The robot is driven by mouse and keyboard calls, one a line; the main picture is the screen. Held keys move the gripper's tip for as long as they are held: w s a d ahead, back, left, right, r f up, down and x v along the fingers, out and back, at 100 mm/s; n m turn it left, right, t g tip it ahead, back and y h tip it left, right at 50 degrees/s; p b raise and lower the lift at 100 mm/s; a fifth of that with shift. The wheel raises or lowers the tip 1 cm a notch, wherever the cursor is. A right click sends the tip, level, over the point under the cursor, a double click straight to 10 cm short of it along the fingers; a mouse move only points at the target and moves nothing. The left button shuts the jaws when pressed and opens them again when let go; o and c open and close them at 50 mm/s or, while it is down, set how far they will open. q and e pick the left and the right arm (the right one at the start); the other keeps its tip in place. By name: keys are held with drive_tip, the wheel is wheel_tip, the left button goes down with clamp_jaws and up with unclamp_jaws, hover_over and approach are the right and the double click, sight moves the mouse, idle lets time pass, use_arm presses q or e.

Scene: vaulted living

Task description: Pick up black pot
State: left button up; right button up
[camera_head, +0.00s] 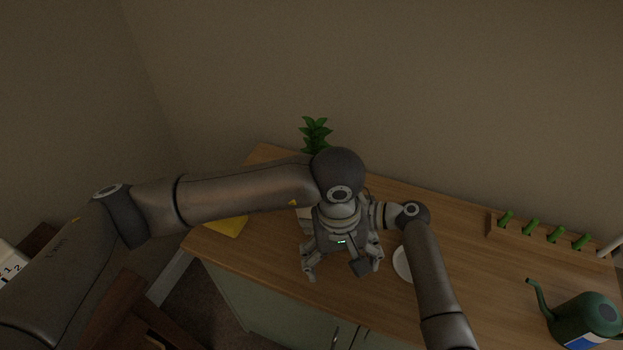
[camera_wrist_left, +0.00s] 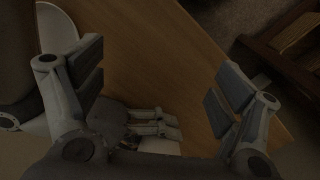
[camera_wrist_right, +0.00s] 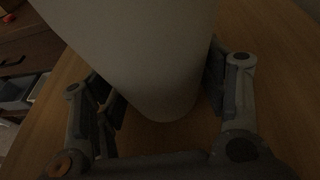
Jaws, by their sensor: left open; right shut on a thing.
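No black pot shows clearly. My right gripper (camera_wrist_right: 162,98) is shut around a pale grey, tapered, pot-like thing (camera_wrist_right: 150,55), whose rounded lower end sits between the fingers. A pale patch (camera_head: 304,214), perhaps the same thing, shows beside my arm in the head view, below a green leafy plant (camera_head: 316,134). My left gripper (camera_head: 337,272) hangs open and empty over the counter's front side. In the left wrist view its fingers are wide apart, with my right gripper (camera_wrist_left: 165,125) below them. In the head view, my left arm mostly hides the right gripper and its load.
The wooden counter (camera_head: 470,275) holds a yellow thing (camera_head: 228,226) at left and a white plate (camera_head: 402,264) close right of the grippers. A rack with green pegs (camera_head: 548,238) and a green watering can (camera_head: 585,318) stand at right. The wall is behind.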

drive_tip(key=shift+a, duration=0.1)
use_arm(q)
drive_tip(key=w+a+r+m+t+y, duration=0.1)
drive_tip(key=w+a+r+t, duration=0.2)
drive_tip(key=w+r, duration=0.4)
drive_tip(key=w+a+r+t, duration=0.25)
drive_tip(key=w+r, duration=0.25)
drive_tip(key=r, duration=0.5)
drive_tip(key=shift+g, duration=0.25)
drive_tip(key=x, duration=0.6)
drive_tip(key=shift+a+f, duration=0.1)
drive_tip(key=shift+a, duration=0.25)
drive_tip(key=x, duration=0.5)
drive_tip(key=shift+w+d+f, duration=0.15)
drive_tip(key=shift+w+d, duration=0.15)
drive_tip(key=shift+w, duration=0.1)
drive_tip(key=c, duration=1.3)
